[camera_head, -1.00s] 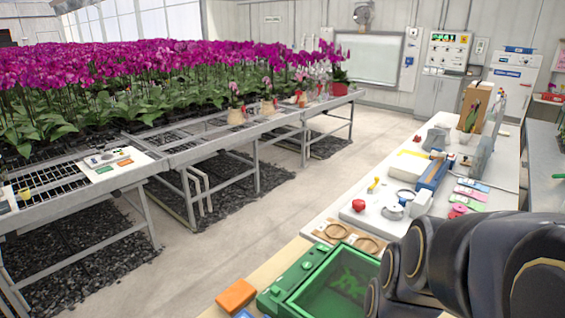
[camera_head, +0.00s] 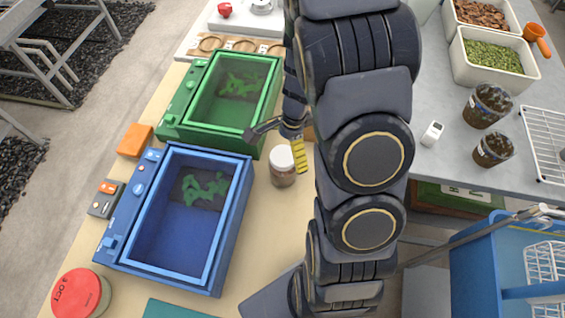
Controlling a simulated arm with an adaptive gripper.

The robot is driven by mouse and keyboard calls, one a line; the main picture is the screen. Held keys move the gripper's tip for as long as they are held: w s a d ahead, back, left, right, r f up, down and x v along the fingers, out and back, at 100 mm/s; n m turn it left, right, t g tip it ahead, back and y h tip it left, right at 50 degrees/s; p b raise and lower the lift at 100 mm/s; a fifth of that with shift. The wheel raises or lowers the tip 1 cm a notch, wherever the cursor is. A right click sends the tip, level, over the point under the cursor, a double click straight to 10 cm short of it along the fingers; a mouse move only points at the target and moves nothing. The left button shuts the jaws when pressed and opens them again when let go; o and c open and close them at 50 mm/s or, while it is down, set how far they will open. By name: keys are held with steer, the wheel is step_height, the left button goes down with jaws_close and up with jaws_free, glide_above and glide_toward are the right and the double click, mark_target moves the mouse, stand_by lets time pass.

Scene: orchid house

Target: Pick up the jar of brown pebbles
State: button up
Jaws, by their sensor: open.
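A small jar with a white lid and brown contents (camera_head: 283,179) stands upright on the tan bench (camera_head: 262,235), just right of the blue and green trays; it looks like the jar of brown pebbles. My gripper (camera_head: 272,150) is open and empty in the head view, above and beside the jar's lid. One dark finger points left and a yellow-striped finger hangs on the right. I cannot tell whether the fingers touch the jar.
A blue tray (camera_head: 152,262) and a green tray (camera_head: 184,130) lie left of the jar. An orange block (camera_head: 135,141) and a red-lidded tub (camera_head: 82,292) stand further left. Two dark-filled jars (camera_head: 487,105) (camera_head: 492,151) stand on the grey counter to the right.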

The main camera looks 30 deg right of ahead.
steer(key=f, duration=0.2)
steer(key=a+f, duration=0.1)
steer(key=f, duration=0.1)
steer(key=shift+s+a+f, duration=0.15)
steer(key=shift+s+f, duration=0.05)
steer(key=shift+f, duration=0.15)
steer(key=c, duration=1.1)
